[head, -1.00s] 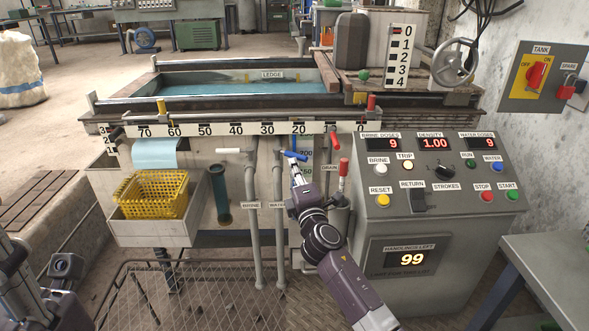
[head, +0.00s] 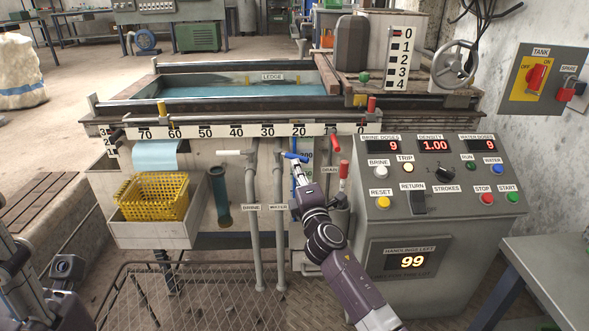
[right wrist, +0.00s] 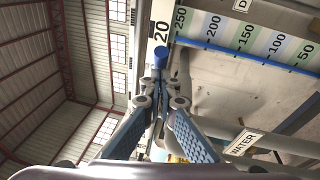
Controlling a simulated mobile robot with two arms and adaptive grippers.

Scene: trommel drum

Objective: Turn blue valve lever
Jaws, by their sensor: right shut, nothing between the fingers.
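The blue valve lever (head: 295,156) sits on top of the pipe labelled WATER, under the white scale at the front of the tank. Its handle lies nearly level in the head view. My right gripper (head: 297,168) is just below it, with shut fingers pointing up at it. In the right wrist view, the blue lever (right wrist: 160,56) shows end-on just beyond the closed fingertips (right wrist: 158,76). Nothing is between the fingers; I cannot tell whether they touch the lever. Part of my left arm shows at the lower left, but its fingers are not visible.
A white lever (head: 229,152) is to the left on the BRINE pipe, and a red lever (head: 335,142) is close on the right. A red-topped handle (head: 343,172) stands near my right wrist. The control panel (head: 440,222) is at the right.

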